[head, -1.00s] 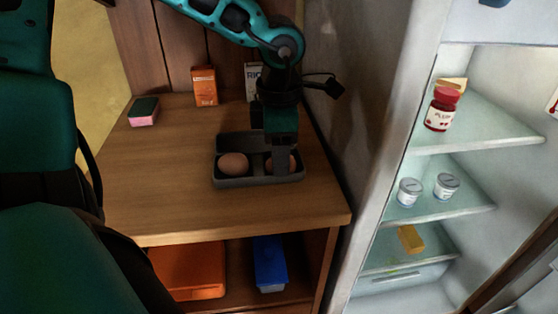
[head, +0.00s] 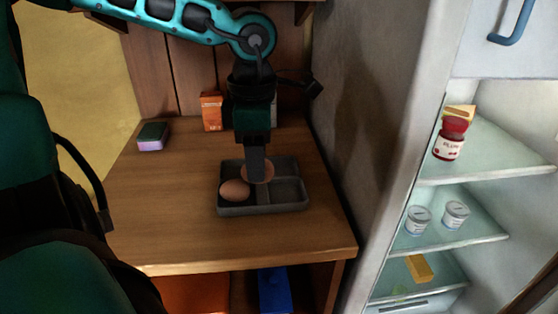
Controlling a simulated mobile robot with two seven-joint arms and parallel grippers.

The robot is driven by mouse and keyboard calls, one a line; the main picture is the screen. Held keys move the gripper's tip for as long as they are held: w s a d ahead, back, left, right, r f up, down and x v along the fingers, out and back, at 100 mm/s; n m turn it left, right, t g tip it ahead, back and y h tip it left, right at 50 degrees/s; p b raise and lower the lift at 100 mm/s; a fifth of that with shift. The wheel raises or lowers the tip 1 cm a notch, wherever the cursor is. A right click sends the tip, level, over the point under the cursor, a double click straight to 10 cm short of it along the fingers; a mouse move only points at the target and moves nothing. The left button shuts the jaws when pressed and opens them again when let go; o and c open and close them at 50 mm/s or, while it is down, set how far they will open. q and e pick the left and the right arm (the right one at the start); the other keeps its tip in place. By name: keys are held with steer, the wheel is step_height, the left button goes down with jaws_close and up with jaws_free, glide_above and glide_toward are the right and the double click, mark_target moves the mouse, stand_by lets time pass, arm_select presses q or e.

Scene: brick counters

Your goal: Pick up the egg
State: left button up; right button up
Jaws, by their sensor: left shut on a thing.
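My left gripper (head: 256,175) is shut on a brown egg (head: 269,173). Its finger hides the middle of that egg, which shows on both sides of it. The held egg is over the back part of the dark grey tray (head: 262,210), near the divider; the picture suggests it is raised, but the exact gap is hard to tell. A second brown egg (head: 234,190) lies in the tray's left compartment, just in front and to the left of the held one. The right compartment looks empty. My right gripper is not in view.
The tray stands on a wooden counter (head: 165,225) with clear room to its left. A sponge (head: 152,136) and an orange box (head: 211,111) stand at the back. To the right, a grey wall (head: 350,120) borders an open fridge with a red-lidded jar (head: 449,140) and cans (head: 418,220).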

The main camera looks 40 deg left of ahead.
arm_select(q)
steer(key=s+a, duration=0.9)
steer(key=s, duration=0.3)
steer(key=shift+a, duration=0.1)
stand_by(1.2)
